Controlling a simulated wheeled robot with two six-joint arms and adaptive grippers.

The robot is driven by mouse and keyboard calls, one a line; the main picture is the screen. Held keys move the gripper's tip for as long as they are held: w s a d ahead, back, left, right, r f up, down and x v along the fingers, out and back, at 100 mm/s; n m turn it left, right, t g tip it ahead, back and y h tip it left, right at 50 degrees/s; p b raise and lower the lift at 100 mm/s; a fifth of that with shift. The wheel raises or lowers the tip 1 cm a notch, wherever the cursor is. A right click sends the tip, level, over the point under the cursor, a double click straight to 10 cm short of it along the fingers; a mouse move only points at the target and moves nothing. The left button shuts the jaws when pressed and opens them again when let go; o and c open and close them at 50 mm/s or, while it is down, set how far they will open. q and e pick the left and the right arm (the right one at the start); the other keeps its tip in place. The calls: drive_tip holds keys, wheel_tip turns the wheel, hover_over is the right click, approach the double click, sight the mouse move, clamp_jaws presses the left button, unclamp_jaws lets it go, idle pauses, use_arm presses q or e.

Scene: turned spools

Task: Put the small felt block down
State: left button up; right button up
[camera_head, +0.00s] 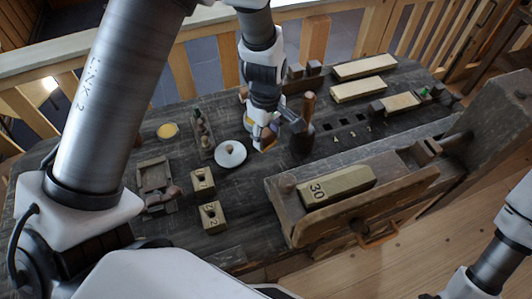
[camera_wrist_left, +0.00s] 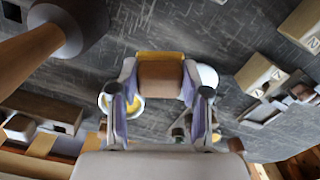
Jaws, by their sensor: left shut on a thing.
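My left gripper (camera_head: 266,146) is low over the dark workbench, just right of a white round disc (camera_head: 230,154). In the left wrist view its fingers (camera_wrist_left: 161,88) are shut on the small felt block (camera_wrist_left: 160,75), which has a brown face and an orange-yellow edge. In the head view only a bit of orange shows at the fingertips. I cannot tell whether the block touches the bench. The white disc also shows behind a finger in the wrist view (camera_wrist_left: 208,75). My right gripper is not in view; only part of that arm shows at lower right.
A dark mallet (camera_head: 301,137) with an upright wooden handle stands close right of the gripper. A vise holding a block marked 30 (camera_head: 338,186) is at the front right. Bare bench shows around the disc.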

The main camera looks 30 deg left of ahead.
sight(266, 134)
use_arm(q)
wheel_tip(266, 134, down, 6)
drive_tip(key=shift+w+a+f, duration=0.1)
drive_tip(key=shift+f, duration=0.05)
drive_tip(key=shift+f, duration=0.1)
drive_tip(key=o, duration=1.3)
drive_tip(key=r, duration=1.2)
drive_tip(key=shift+w+a+r+b, duration=0.15)
drive_tip(key=shift+w+b, duration=0.05)
drive_tip(key=shift+b, duration=0.15)
